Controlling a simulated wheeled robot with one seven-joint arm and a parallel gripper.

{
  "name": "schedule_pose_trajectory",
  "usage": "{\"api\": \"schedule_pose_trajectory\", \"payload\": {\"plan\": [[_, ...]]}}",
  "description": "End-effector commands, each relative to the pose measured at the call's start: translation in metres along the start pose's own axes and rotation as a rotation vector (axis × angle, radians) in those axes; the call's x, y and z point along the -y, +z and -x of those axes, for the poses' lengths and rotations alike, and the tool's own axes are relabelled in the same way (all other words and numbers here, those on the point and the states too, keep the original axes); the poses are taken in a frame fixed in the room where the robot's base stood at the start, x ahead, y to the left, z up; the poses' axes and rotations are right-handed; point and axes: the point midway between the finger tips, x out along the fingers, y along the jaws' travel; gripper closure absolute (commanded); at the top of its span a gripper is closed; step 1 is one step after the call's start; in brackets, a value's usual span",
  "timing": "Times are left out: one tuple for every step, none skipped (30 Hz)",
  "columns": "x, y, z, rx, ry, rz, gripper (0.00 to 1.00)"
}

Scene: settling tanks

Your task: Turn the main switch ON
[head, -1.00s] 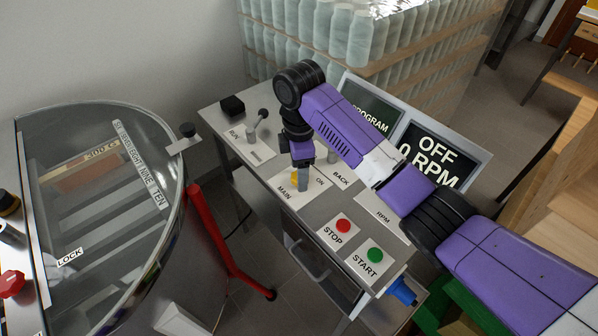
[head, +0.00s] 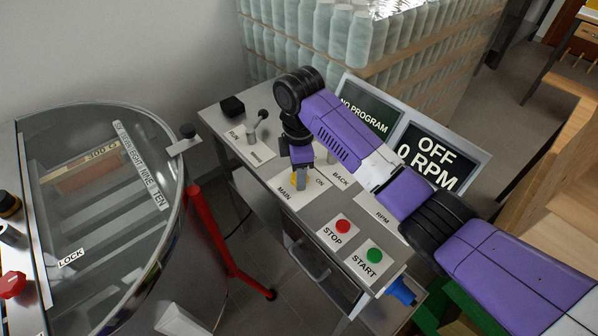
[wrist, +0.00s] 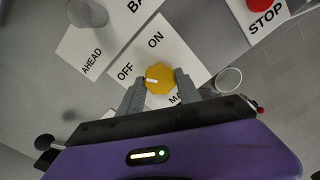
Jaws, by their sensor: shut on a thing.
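The main switch is a yellow scalloped knob (wrist: 159,79) on a white plate marked MAIN, OFF and ON, seen in the wrist view. Its white pointer mark lies on the side toward the OFF label (wrist: 126,72); the ON label (wrist: 156,39) is farther round. My gripper (wrist: 160,84) has one grey finger on each side of the knob and is shut on it. In the head view my gripper (head: 300,180) reaches down over the MAIN plate (head: 288,198) and hides most of the knob. The display (head: 431,156) reads OFF, 0 RPM.
On the grey panel, a red STOP button (head: 343,227) and a green START button (head: 375,255) sit nearer the front. A RUN lever (head: 252,136) stands at the back left. A lidded round tank (head: 100,200) is at the left, with a red bar beside it.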

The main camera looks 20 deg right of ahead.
Motion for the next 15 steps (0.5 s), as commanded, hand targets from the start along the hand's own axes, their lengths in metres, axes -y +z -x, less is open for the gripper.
{"api": "schedule_pose_trajectory", "payload": {"plan": [[0.0008,-0.0008,0.0020,-0.001,-0.003,-0.016,1.00],[0.0010,-0.0010,0.0021,-0.001,-0.003,-0.027,1.00],[0.0011,-0.0012,0.0025,-0.001,-0.004,-0.047,1.00],[0.0010,-0.0012,0.0029,-0.002,-0.004,-0.064,1.00],[0.0007,-0.0009,0.0034,-0.002,-0.004,-0.082,1.00],[0.0007,-0.0010,0.0039,-0.002,-0.004,-0.109,1.00],[0.0009,-0.0013,0.0041,-0.002,-0.004,-0.130,1.00],[0.0011,-0.0015,0.0042,-0.002,-0.005,-0.154,1.00],[0.0012,-0.0015,0.0045,-0.001,-0.005,-0.187,1.00],[0.0012,-0.0016,0.0047,-0.002,-0.006,-0.212,1.00],[0.0010,-0.0013,0.0049,-0.001,-0.005,-0.241,1.00],[0.0009,-0.0015,0.0050,-0.002,-0.005,-0.277,1.00],[0.0011,-0.0019,0.0050,-0.002,-0.005,-0.305,1.00],[0.0010,-0.0018,0.0049,-0.002,-0.005,-0.334,1.00],[0.0010,-0.0015,0.0048,-0.001,-0.006,-0.372,1.00]]}}
